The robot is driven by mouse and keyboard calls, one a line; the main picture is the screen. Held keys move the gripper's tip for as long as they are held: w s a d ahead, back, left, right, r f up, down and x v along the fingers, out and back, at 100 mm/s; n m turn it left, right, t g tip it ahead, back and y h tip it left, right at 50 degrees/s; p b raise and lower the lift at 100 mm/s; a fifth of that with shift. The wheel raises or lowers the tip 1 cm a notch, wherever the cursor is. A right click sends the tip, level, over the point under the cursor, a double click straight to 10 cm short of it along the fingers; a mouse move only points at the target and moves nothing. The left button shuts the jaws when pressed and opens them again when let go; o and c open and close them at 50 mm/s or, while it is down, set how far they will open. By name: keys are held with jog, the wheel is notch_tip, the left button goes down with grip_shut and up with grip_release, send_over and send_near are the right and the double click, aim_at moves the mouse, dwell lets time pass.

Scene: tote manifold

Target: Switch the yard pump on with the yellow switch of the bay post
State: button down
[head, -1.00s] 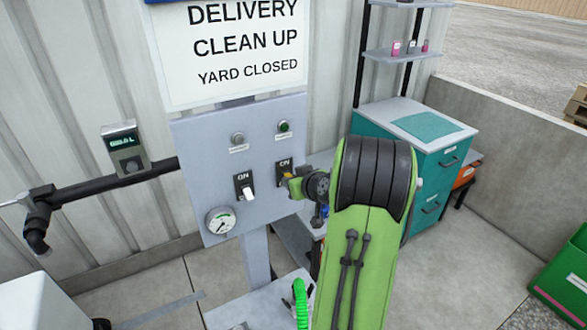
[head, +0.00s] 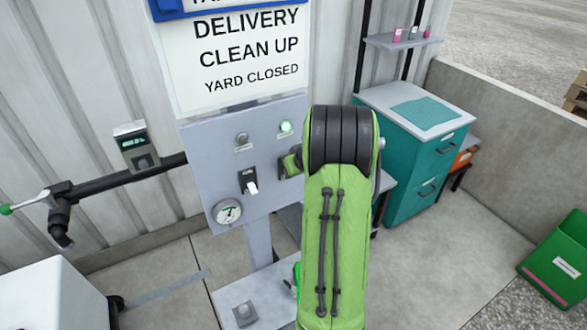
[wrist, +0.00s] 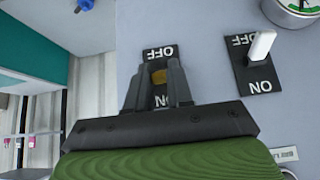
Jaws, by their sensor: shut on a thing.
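The grey bay post panel (head: 205,150) stands ahead of me. My gripper (wrist: 158,72) is at the right-hand switch plate, its fingers shut on the yellow switch (wrist: 158,77). The lamp (head: 286,127) above this switch glows bright green. The white switch (head: 251,187) stands beside it, apart from my gripper, its lever towards OFF in the wrist view (wrist: 262,45).
A round gauge (head: 228,212) sits low on the panel, and a grey lamp (head: 242,139) above the white switch is unlit. A black pipe (head: 105,180) runs at left. A teal cabinet (head: 405,190) stands to the right.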

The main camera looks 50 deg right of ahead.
jog(key=c, duration=1)
grip_release()
jog(key=v, duration=1.5)
jog(key=shift+s+r+b, duration=0.3)
jog(key=shift+w+a, duration=0.1)
jog(key=shift+a, duration=0.05)
